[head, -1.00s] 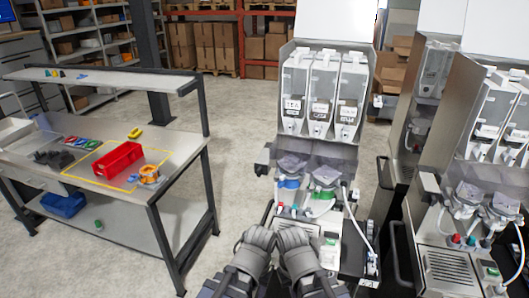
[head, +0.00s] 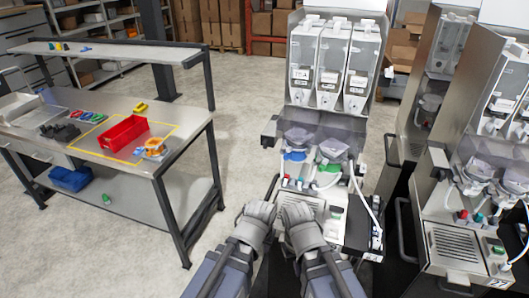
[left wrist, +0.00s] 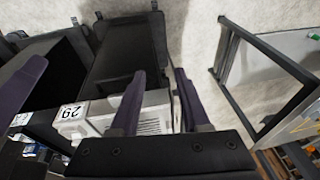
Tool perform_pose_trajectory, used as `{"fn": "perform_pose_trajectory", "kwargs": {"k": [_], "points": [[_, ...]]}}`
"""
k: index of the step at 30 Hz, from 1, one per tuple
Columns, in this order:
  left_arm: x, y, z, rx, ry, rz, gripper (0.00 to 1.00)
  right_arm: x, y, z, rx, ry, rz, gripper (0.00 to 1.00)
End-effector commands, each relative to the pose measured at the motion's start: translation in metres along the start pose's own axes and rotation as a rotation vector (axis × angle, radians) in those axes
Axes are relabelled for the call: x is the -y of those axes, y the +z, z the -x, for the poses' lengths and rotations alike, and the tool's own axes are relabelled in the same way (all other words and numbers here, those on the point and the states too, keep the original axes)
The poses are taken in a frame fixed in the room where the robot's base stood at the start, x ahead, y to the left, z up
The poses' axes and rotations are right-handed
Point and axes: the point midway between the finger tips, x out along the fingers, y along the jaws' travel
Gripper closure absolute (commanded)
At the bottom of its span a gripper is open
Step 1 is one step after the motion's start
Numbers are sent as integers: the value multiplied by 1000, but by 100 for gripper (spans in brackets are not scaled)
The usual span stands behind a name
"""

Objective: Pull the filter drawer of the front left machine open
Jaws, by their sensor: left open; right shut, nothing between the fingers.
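The front left machine (head: 327,68) stands ahead in the head view, with three clear canisters, blue and green parts below them and a grated tray low down. My left gripper (head: 258,210) is in front of its lower left side; its fingertips are hard to make out there. In the left wrist view my left gripper (left wrist: 158,75) is open, with nothing clearly between its fingers. A white slotted part (left wrist: 153,118) and a number label (left wrist: 72,111) show beyond them. My right gripper (head: 297,213) is shut and empty before the lower front. I cannot clearly make out the filter drawer.
A workbench (head: 185,150) with a red bin (head: 123,133) stands to the left. Another machine (head: 470,180) stands close on the right. Bare floor (head: 240,120) lies between the bench and the front left machine.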

Motion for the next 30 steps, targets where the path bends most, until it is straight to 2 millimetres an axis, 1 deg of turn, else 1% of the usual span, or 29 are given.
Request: {"fn": "perform_pose_trajectory", "kwargs": {"k": [1, 2, 3, 5, 6, 9, 11, 13, 16, 18, 21, 25, 27, 30], "points": [[6, -20, -21, -108, -10, 30, 54, 2, -1, -22, 0, 0, 0, 100], [11, -34, -25, -179, -16, 49, 54, 3, -2, -28, 0, 0, 0, 100], [18, -52, -29, -272, -23, 70, 54, 3, -2, -36, 0, 0, 0, 100], [27, -79, -31, -411, -31, 99, 54, 4, -3, -48, 0, 0, 0, 100], [34, -96, -30, -504, -36, 118, 54, 5, -3, -55, 0, 0, 0, 100], [49, -133, -20, -737, -41, 153, 54, 7, -4, -74, 0, 0, 0, 100], [57, -151, -10, -876, -40, 168, 54, 8, -5, -86, 0, 0, -1, 100], [66, -168, 4, -1037, -36, 179, 54, 10, -6, -99, 0, 0, -1, 100], [75, -184, 30, -1254, -23, 181, 54, 11, -7, -116, 0, 0, -1, 100], [79, -189, 48, -1386, -9, 175, 54, 12, -7, -126, 0, 0, -1, 100], [82, -190, 70, -1540, 10, 159, 54, 13, -8, -136, 0, 0, -1, 100], [82, -187, 90, -1668, 33, 139, 54, 14, -8, -144, 0, 0, -1, 100], [82, -186, 97, -1706, 40, 132, 54, 14, -9, -146, 0, 0, -1, 100], [82, -185, 102, -1729, 44, 127, 54, 14, -9, -146, 0, 0, -1, 100]]}}
